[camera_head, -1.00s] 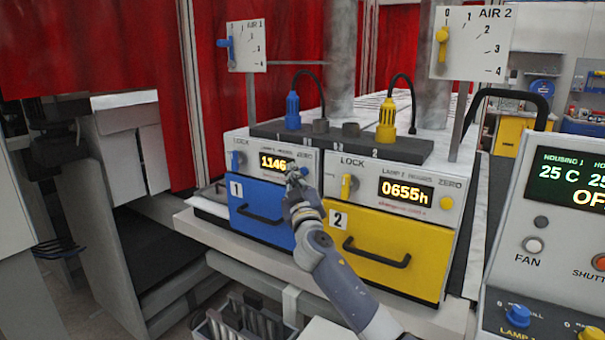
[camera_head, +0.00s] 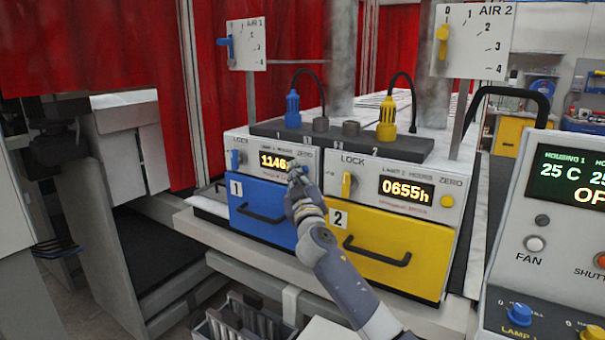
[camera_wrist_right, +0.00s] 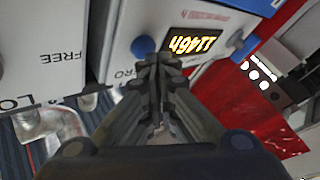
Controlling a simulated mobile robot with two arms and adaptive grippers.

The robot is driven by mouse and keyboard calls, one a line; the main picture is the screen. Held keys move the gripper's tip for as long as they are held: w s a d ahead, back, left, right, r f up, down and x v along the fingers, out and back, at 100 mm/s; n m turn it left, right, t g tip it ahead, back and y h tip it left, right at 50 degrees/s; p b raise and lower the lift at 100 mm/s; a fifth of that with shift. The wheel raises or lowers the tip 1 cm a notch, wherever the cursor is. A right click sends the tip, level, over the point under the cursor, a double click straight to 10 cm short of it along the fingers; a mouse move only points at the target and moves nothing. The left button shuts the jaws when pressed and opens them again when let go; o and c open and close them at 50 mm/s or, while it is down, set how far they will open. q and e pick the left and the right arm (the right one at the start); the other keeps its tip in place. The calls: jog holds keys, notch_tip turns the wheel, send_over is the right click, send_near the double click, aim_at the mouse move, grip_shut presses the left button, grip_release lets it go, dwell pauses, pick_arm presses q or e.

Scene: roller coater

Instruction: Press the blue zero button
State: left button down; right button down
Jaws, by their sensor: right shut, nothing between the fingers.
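The blue zero button (camera_wrist_right: 142,46) sits on the white panel of the blue lamp unit 1, beside the lit hours display (camera_wrist_right: 192,41). In the head view it is mostly hidden behind my right fingertips. My right gripper (camera_head: 297,175) is shut and empty, with its tips in front of the button. In the wrist view the right fingertips (camera_wrist_right: 157,62) appear just beside and below the button. Whether they touch it I cannot tell. My left gripper is not in view.
A blue lock knob (camera_head: 236,160) is left of the display. The yellow unit (camera_head: 390,235) stands at the right with its own yellow zero button (camera_head: 447,201). Black drawer handles (camera_head: 262,215) stick out below. A control box (camera_head: 550,240) stands at far right.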

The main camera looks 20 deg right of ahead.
jog(key=shift+w+d+r+b, duration=0.1)
jog(key=shift+w+d+b, duration=0.1)
jog(key=shift+d+b, duration=0.15)
dwell(0.7)
dwell(0.4)
jog(key=shift+s+a, duration=0.5)
jog(key=shift+a, duration=0.15)
jog(key=s+a, duration=0.1)
jog(key=a, duration=0.1)
jog(key=s+a, duration=0.2)
dwell(0.3)
dwell(0.6)
